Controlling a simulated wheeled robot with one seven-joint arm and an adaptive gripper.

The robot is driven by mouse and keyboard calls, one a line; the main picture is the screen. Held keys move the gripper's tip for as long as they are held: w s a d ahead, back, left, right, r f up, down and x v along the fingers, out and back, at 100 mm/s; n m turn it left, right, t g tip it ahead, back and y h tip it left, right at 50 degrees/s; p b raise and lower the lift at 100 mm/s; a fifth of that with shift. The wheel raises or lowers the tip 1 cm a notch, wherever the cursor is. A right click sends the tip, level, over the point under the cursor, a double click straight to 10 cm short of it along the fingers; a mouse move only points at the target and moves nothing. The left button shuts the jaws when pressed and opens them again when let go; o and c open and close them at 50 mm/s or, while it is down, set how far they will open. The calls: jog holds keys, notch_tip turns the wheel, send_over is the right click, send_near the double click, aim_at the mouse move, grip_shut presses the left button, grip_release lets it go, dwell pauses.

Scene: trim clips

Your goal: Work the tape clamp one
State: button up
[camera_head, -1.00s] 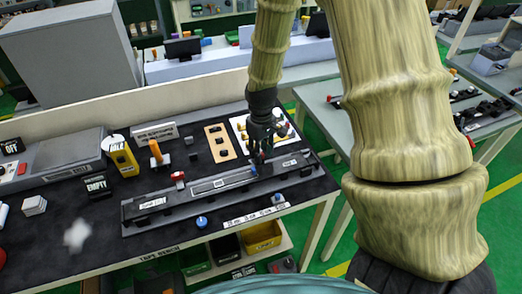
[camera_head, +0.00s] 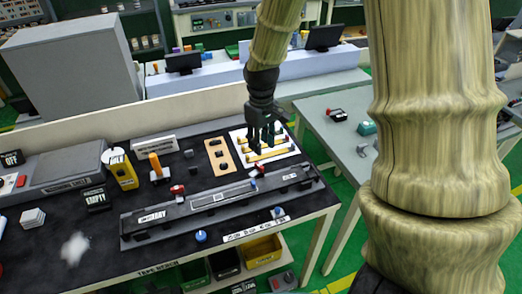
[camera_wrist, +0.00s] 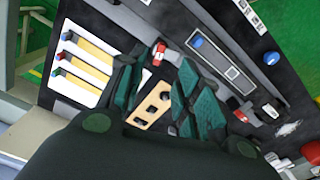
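A long grey fixture (camera_head: 150,228) lies along the front of the black tape bench, with two red-handled clamps: one near the left (camera_head: 177,190) and one near the right (camera_head: 260,170). In the wrist view the red parts show too, one beside a fingertip (camera_wrist: 158,52) and one farther right (camera_wrist: 240,115). I cannot tell which is clamp one or whether either is closed. My gripper (camera_head: 264,150) is above the front of the white board, behind the right clamp. In the wrist view its dark teal fingers (camera_wrist: 160,92) are apart, with nothing between them.
The white board (camera_head: 240,135) with yellow strips lies under and behind my gripper. A tan plate with dark holes (camera_head: 219,157) is to its left. An orange-handled tool (camera_head: 155,163) and a yellow box (camera_head: 122,168) stand farther left. Blue knobs (camera_head: 201,236) sit in front of the fixture.

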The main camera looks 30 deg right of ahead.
jog(key=shift+r, duration=1)
